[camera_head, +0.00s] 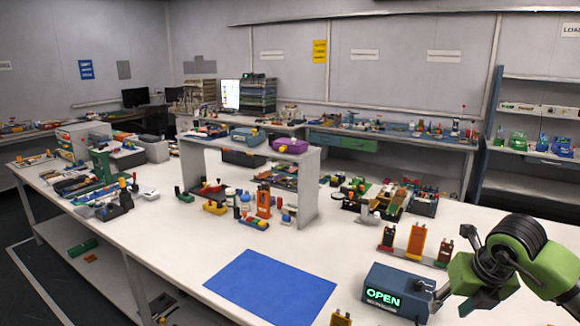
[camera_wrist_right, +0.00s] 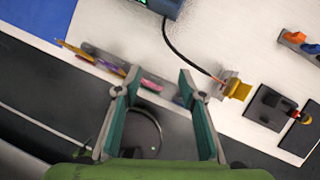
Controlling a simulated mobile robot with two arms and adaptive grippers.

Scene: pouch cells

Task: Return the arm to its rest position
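My right arm, green and black, comes in at the lower right of the head view. My left arm and gripper are not in view.
A blue mat (camera_head: 270,284) lies on the white table, with bare tabletop to its left. Orange and yellow pieces (camera_head: 416,242) stand behind the box. A grey shelf (camera_head: 308,185) stands mid-table. A black cable (camera_wrist_right: 180,50) runs from the box to a yellow-topped piece (camera_wrist_right: 238,89).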

